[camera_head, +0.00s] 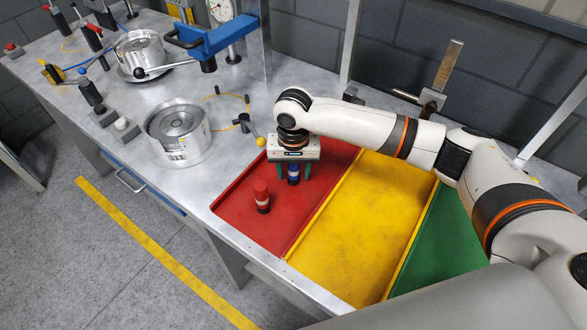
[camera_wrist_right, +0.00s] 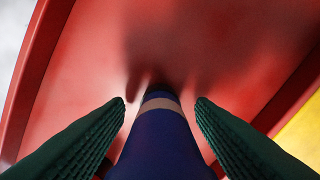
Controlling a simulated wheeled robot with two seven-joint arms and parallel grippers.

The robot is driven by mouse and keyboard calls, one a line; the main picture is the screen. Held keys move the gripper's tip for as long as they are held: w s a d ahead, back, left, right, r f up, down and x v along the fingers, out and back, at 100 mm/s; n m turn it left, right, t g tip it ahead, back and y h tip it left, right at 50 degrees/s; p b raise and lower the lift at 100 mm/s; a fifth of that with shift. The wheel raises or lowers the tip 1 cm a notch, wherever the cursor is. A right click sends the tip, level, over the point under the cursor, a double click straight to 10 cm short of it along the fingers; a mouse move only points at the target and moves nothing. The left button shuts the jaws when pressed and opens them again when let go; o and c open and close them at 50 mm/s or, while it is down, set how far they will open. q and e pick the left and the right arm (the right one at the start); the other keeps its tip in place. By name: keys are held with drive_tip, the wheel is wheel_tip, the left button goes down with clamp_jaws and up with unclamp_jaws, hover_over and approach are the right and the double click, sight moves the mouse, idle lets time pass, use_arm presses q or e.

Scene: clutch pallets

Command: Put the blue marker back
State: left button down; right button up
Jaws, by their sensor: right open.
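The blue marker (camera_head: 293,174) stands upright in the red tray section (camera_head: 255,220), near its back end. In the right wrist view the blue marker (camera_wrist_right: 163,140) rises between the two green fingers. My right gripper (camera_head: 293,172) is over the marker with its fingers down on either side of it. In the right wrist view the right gripper (camera_wrist_right: 163,110) is open, with gaps visible at the fingertips. A red marker (camera_head: 261,196) stands upright in the same section, to the left and nearer the front. My left gripper is not in view.
A yellow section (camera_head: 365,215) and a green section (camera_head: 440,250) lie to the right. A silver cylinder (camera_head: 178,135) stands on the grey table left of the tray. A small lever with a yellow ball (camera_head: 260,142) sits near the tray's back-left corner.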

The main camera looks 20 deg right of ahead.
wheel_tip(320, 180, up, 11)
drive_tip(key=shift+r+b, duration=0.1)
drive_tip(key=shift+b, duration=0.65)
drive_tip(key=shift+r, duration=0.5)
